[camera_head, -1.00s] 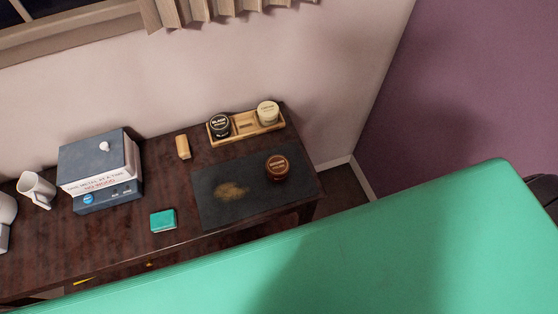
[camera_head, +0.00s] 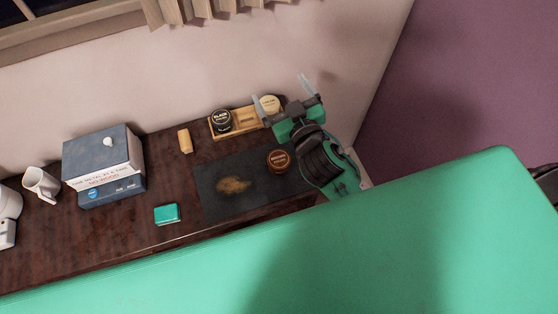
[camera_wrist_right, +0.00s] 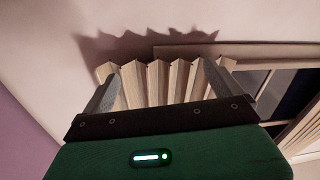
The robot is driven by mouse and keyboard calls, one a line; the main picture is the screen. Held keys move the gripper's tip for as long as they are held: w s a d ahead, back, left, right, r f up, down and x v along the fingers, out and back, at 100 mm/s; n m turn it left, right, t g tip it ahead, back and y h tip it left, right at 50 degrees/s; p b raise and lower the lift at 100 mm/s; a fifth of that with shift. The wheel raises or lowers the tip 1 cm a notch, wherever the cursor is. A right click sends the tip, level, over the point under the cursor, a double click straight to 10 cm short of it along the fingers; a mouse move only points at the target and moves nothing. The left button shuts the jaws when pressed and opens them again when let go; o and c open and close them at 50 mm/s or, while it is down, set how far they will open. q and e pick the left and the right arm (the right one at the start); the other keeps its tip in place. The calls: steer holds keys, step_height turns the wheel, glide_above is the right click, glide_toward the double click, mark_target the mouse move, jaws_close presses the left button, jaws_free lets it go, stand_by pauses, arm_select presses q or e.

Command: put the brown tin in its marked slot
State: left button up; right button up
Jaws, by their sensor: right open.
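The brown tin (camera_head: 278,160) stands upright on the right part of a dark mat (camera_head: 212,203) on the desk. A wooden tray (camera_head: 240,131) behind the mat holds a black tin (camera_head: 221,121) at its left end and a cream tin (camera_head: 269,104) at its right end. The slot between them (camera_head: 244,119) is empty. My right gripper (camera_head: 282,96) is open and empty, above and right of the brown tin in the head view, its fingers overlapping the tray's right end. In the right wrist view its open jaws (camera_wrist_right: 160,88) face the wall and pleated curtain. My left gripper is out of view.
A teal box (camera_head: 167,214) lies left of the mat and a small wooden block (camera_head: 185,141) stands left of the tray. Stacked books or boxes (camera_head: 103,165) and a white mug (camera_head: 40,183) are farther left. The wall rises behind the desk.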

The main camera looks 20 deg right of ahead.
steer(key=s+a+r+n+g+y, duration=0.1)
steer(key=a+r+n+g+y, duration=0.1)
steer(key=a+r+n+y, duration=0.45)
steer(key=s+a+r+n+g+y, duration=0.2)
steer(key=a+r+n+y, duration=0.1)
steer(key=a+n+y, duration=0.5)
steer(key=s+a+f+n+g+y, duration=0.3)
steer(key=a+n+g, duration=0.25)
steer(key=g, duration=0.25)
steer(key=n+g+h, duration=0.2)
steer(key=g+h, duration=0.4)
steer(key=h, duration=1.4)
glide_above(280, 158)
step_height(280, 158, down, 23)
steer(key=shift+y, duration=0.25)
steer(key=f, duration=0.2)
steer(key=f+p, duration=0.1)
steer(key=f, duration=0.2)
steer(key=f+p, duration=0.1)
steer(key=f, duration=0.2)
steer(key=shift+s, duration=0.3)
steer(key=shift+w+f+p, duration=0.1)
steer(key=shift+f+p, duration=0.4)
steer(key=shift+p, duration=0.25)
steer(key=f+p, duration=0.1)
steer(key=f, duration=0.2)
steer(key=shift+w, duration=0.2)
steer(key=shift+f, duration=0.6)
steer(key=c, duration=1.2)
